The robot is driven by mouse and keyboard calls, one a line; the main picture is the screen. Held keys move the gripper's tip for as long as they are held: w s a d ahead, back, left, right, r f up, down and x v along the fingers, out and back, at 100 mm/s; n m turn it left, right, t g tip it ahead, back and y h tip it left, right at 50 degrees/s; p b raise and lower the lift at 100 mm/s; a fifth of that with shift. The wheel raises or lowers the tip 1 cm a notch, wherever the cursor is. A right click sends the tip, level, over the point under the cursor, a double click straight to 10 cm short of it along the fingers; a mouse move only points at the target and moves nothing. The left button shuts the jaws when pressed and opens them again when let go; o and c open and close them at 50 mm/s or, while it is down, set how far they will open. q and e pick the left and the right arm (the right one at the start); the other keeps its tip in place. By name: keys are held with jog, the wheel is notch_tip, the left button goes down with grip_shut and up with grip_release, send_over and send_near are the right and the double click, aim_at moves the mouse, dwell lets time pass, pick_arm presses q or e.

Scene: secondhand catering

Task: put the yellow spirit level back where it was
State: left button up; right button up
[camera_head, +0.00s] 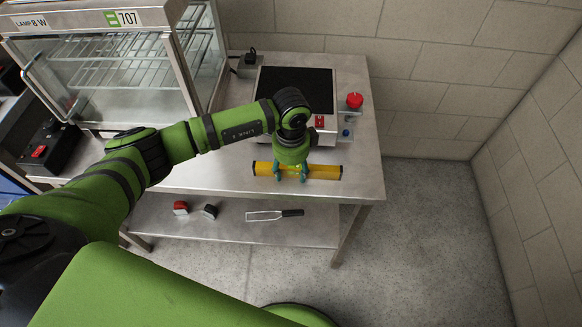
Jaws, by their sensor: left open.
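The yellow spirit level (325,172) lies along the front part of the steel table (215,174), in front of the hot plate. My left gripper (290,178) points down over the middle of the level, with its teal fingers apart. The gripper hides part of the level's middle. I cannot tell whether the fingers touch it. My right gripper is not in view.
A hot plate (300,85) with a dark top stands at the back of the table. A red knob (354,100) is at its right. A glass display cabinet (110,75) stands at left. Floor at right is clear.

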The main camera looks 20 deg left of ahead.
aim_at(291, 169)
pick_arm(q)
jog(key=shift+r, duration=0.55)
notch_tip(291, 169, up, 11)
jog(key=b, duration=0.2)
jog(key=shift+r, duration=0.15)
